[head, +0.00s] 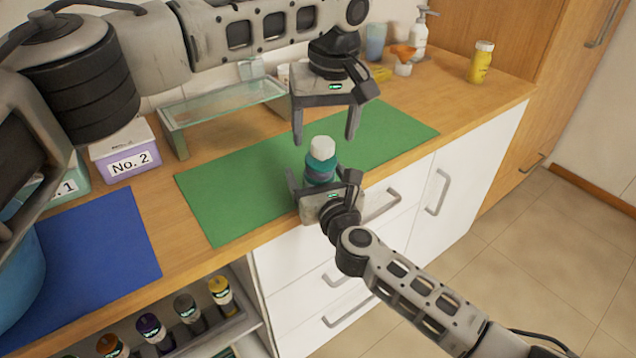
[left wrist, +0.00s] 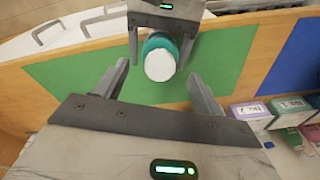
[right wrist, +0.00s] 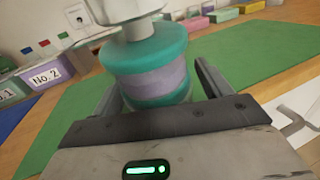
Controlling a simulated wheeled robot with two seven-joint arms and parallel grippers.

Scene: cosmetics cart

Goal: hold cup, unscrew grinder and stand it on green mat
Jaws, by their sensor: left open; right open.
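The cup (head: 320,170), teal with a purple band in the right wrist view (right wrist: 148,80), stands upright over the front part of the green mat (head: 232,205). The white grinder (head: 321,145) sits on top of it; its white top also shows in the left wrist view (left wrist: 160,66). My right gripper (head: 323,178) is open, low at the front, with its fingers either side of the cup. My left gripper (head: 325,138) is open and points down above the grinder, fingers apart on both sides of it. The cup's base is partly hidden by my right gripper.
A glass shelf (head: 225,103) stands behind the mat. A blue mat (head: 95,250) and the No. 2 box (head: 125,150) are at left. A yellow bottle (head: 481,62) and a pump bottle (head: 419,40) stand at the back right. The mat's right part is clear.

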